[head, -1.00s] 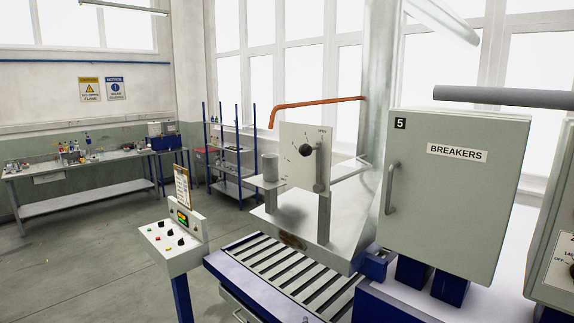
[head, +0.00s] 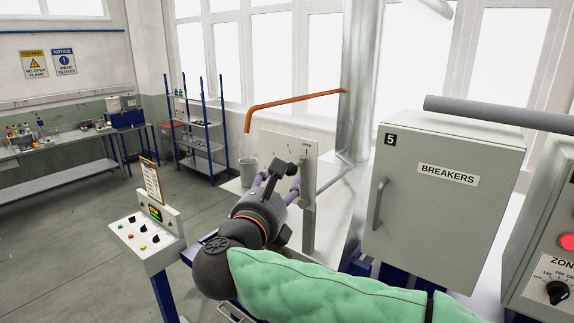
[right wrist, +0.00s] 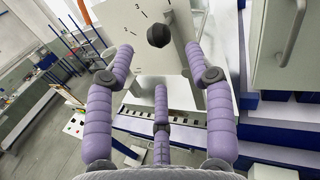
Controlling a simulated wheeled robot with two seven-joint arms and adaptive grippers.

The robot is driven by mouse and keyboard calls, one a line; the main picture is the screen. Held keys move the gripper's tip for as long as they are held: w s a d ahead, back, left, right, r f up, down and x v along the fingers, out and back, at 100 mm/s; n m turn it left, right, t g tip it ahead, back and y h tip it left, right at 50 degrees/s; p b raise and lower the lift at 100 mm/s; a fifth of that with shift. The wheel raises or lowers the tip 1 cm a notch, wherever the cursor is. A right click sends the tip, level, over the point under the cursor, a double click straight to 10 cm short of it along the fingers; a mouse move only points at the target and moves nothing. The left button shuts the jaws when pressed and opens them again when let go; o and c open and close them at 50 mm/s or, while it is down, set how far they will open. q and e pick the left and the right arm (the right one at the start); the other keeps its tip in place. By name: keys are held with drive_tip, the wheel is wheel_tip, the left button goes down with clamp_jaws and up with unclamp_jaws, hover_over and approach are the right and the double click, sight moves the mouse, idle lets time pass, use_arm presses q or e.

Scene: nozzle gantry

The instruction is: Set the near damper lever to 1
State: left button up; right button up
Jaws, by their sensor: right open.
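The pale damper panel (head: 268,140) stands over the grey stand, with OPEN at its upper right. A grey bar (head: 308,185) runs down the panel's right side; I cannot tell which mark the lever stands at. My right gripper (head: 273,184) is in front of the panel and partly hides the knob. In the right wrist view the gripper (right wrist: 159,62) has its purple fingers spread, empty, below and around the knob. My left gripper is out of view.
A grey breaker cabinet (head: 430,215) stands close on the right. A control pedestal (head: 150,235) with buttons is at left. A grey cup (head: 249,172) sits beside the panel, and an orange pipe (head: 290,101) passes above. The floor at left is clear.

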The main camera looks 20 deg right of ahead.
sight(288, 173)
drive_tip(key=p+x, duration=0.2)
drive_tip(key=x, duration=0.6)
drive_tip(key=shift+w+d, duration=0.15)
drive_tip(key=shift+w, duration=0.15)
clamp_jaws()
